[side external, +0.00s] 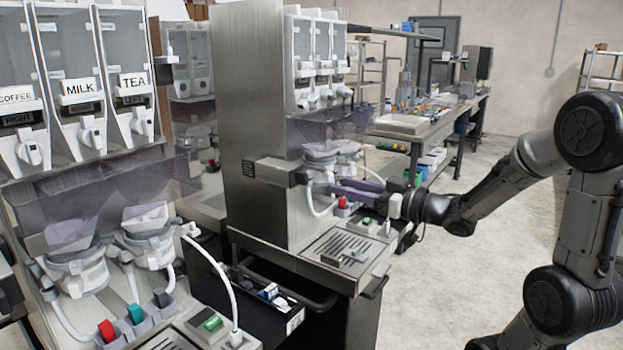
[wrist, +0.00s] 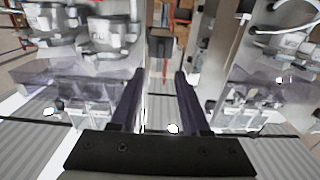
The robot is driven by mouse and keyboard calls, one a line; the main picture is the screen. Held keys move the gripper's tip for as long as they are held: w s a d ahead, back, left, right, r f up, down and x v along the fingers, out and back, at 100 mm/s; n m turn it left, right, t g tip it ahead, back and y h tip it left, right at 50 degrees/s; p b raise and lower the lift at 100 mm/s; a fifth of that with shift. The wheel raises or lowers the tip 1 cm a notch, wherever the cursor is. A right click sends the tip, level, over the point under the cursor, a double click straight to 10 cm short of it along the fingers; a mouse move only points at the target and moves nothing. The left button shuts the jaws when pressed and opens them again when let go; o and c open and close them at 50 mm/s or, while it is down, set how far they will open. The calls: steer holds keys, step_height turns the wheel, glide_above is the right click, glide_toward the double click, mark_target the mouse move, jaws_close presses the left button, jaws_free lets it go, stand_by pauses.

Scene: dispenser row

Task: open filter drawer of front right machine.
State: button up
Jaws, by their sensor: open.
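The near machine (side external: 80,150) at the left has COFFEE, MILK and TEA canisters and a small label that seems to read RIGHT. The other machine (side external: 258,120) stands in the middle, with mixing bowls and a slotted drip tray (side external: 345,250). My gripper (side external: 340,188) is in front of this middle machine, level with its bowls, with purple fingers apart. In the wrist view my gripper (wrist: 159,74) is open with nothing between the fingers. I cannot pick out a filter drawer in either view.
A black open tray (side external: 262,292) with small items sits low between the machines. White hoses (side external: 215,265) hang from the near machine's bowls. A cluttered workbench (side external: 430,110) stands behind. In the wrist view, bowls and hoses flank both sides of a middle gap. Open floor lies at the right.

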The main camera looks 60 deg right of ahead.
mark_target(307, 177)
steer(key=w, duration=0.9)
steer(key=shift+w, duration=0.25)
jaws_close()
stand_by(1.0)
